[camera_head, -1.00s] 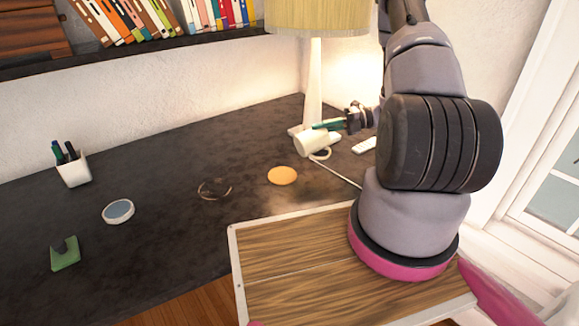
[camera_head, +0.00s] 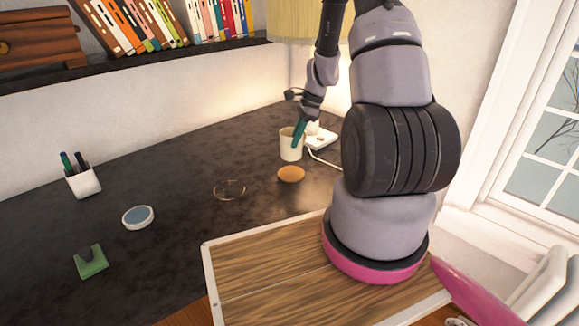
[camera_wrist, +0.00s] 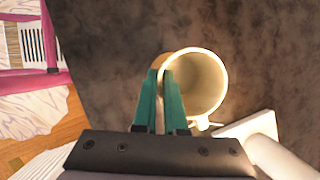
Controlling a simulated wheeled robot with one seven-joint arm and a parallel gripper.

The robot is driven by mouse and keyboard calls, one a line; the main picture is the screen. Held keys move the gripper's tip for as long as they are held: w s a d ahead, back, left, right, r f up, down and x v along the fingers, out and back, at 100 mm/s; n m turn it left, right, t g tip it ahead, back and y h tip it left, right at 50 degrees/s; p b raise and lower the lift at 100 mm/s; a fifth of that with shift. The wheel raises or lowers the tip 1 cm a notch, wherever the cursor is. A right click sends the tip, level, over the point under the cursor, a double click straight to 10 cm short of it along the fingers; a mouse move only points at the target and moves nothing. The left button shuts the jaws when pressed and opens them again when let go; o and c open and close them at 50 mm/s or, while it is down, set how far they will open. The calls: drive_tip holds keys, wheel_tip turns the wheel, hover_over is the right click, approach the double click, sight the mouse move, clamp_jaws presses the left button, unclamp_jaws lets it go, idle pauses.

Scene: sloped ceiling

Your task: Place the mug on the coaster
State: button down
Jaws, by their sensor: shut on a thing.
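The white mug (camera_head: 289,146) is upright near the back of the dark desk, beside the lamp's base. My gripper (camera_head: 298,134) points down with its teal fingers shut on the mug's wall. In the wrist view the mug (camera_wrist: 207,83) shows its open, empty inside, and its rim passes by my gripper (camera_wrist: 161,80). The flat round orange coaster (camera_head: 291,174) lies on the desk just in front of the mug. In the wrist view a sliver of orange shows behind the fingers. I cannot tell whether the mug's bottom touches the desk.
A thin ring (camera_head: 229,190), a blue-topped round item (camera_head: 138,217), a green item (camera_head: 90,261) and a pen cup (camera_head: 82,181) stand to the left. A white box (camera_head: 321,139) and cable lie right of the mug. A bookshelf hangs above. The desk (camera_head: 180,185) has free room.

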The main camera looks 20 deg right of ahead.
sight(298, 150)
drive_tip(key=shift+f, duration=3.55)
drive_tip(key=c, duration=1)
unclamp_jaws()
